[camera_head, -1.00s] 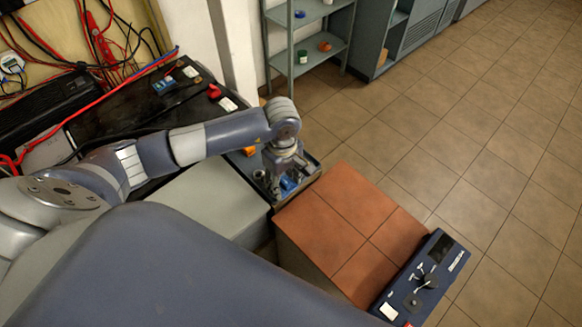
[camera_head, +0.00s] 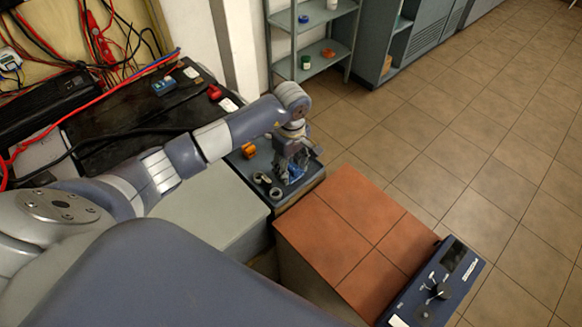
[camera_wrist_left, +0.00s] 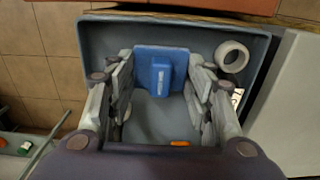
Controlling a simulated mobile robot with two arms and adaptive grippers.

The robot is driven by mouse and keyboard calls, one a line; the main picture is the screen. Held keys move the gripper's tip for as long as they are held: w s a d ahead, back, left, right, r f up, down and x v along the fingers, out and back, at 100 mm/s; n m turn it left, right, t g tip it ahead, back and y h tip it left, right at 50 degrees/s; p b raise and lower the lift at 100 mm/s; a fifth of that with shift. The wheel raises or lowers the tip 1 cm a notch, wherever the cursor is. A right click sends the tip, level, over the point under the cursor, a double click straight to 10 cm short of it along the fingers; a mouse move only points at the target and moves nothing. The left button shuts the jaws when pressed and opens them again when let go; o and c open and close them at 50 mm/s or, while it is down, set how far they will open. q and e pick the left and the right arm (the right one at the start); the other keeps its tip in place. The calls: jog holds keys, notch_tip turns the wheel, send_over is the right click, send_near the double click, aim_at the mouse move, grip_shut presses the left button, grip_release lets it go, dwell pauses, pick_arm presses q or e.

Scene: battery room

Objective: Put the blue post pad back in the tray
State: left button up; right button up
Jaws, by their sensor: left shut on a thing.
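The blue post pad (camera_wrist_left: 161,74) is between the fingers of my left gripper (camera_wrist_left: 160,88) in the left wrist view. The gripper is shut on it, with one finger on each side. The tray (camera_wrist_left: 100,38), grey-blue with raised walls, lies below and around the pad. In the head view my left gripper (camera_head: 294,158) is over the right part of the tray (camera_head: 290,202), and the pad (camera_head: 297,173) shows partly behind the fingers. I cannot tell whether the pad touches the tray floor. My right gripper is not in view.
A grey ring (camera_wrist_left: 231,56) lies in the tray beside the pad. More grey rings (camera_head: 275,193) and an orange part (camera_head: 248,151) show there in the head view. A red-tiled block (camera_head: 340,235) stands in front, and a shelf (camera_head: 325,60) behind.

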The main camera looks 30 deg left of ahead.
aim_at(291, 166)
pick_arm(q)
jog(key=shift+f, duration=0.1)
jog(key=shift+f+b, duration=0.15)
jog(key=shift+b, duration=0.15)
jog(key=o, duration=1)
jog(key=shift+o, duration=0.2)
notch_tip(291, 166, up, 13)
jog(key=p, duration=0.7)
jog(key=shift+f+p, duration=0.2)
jog(key=shift+p, duration=0.1)
jog(key=shift+f, duration=0.1)
